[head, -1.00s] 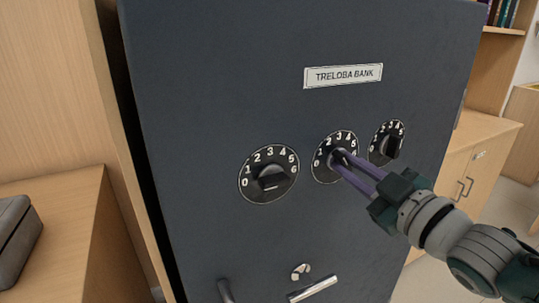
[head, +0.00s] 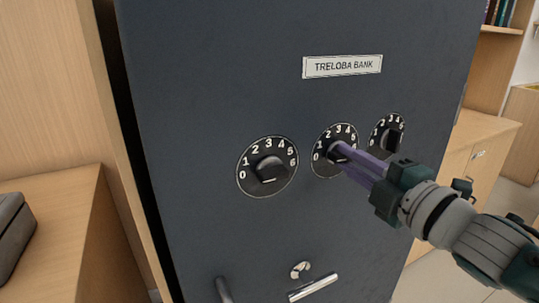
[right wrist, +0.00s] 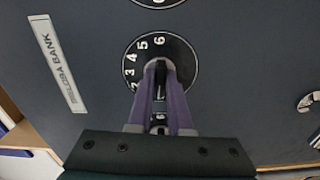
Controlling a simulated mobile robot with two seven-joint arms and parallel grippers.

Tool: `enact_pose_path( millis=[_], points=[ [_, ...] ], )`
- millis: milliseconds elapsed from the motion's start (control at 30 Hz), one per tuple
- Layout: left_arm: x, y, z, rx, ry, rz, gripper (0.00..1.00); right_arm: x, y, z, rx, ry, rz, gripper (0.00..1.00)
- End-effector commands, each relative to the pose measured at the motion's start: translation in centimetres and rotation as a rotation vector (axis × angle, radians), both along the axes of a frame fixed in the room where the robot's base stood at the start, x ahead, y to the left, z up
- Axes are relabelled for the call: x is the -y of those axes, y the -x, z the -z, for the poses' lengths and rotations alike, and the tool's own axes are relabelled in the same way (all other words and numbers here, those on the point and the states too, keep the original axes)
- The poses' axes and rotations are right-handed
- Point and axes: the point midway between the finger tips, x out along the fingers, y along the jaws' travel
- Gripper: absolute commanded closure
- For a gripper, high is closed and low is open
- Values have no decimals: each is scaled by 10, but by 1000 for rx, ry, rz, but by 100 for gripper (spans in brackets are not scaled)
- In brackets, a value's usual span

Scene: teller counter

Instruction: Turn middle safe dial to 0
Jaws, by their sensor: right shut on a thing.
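The middle safe dial (head: 325,168) is a round black dial with white numbers, set in the dark safe door. My right gripper (head: 338,152) reaches it from the lower right, its purple fingers shut on the dial's knob. In the right wrist view the same dial (right wrist: 183,62) shows with the right gripper's fingertips (right wrist: 161,68) on either side of the knob at its centre. The fingers hide most of the knob and some numbers, so I cannot tell which number it points to. My left gripper is not in view.
The left dial (head: 250,186) and the right dial (head: 377,138) flank the middle one on the safe door (head: 210,80). A metal handle (head: 313,288) and a small keyhole cover (head: 300,270) sit below. A wooden counter (head: 60,210) stands at the left.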

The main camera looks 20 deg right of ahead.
Motion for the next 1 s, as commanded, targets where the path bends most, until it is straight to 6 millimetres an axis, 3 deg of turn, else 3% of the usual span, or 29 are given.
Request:
enact_pose_path(
  millis=[300,800,833,1000],
  points=[
    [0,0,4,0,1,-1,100,0,0,0,9,106,-1,100],
    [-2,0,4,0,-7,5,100,0,0,-1,11,124,-1,100],
    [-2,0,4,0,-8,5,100,0,0,-1,11,124,-1,80],
    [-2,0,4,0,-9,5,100,0,0,0,11,123,-1,61]
  ],
)
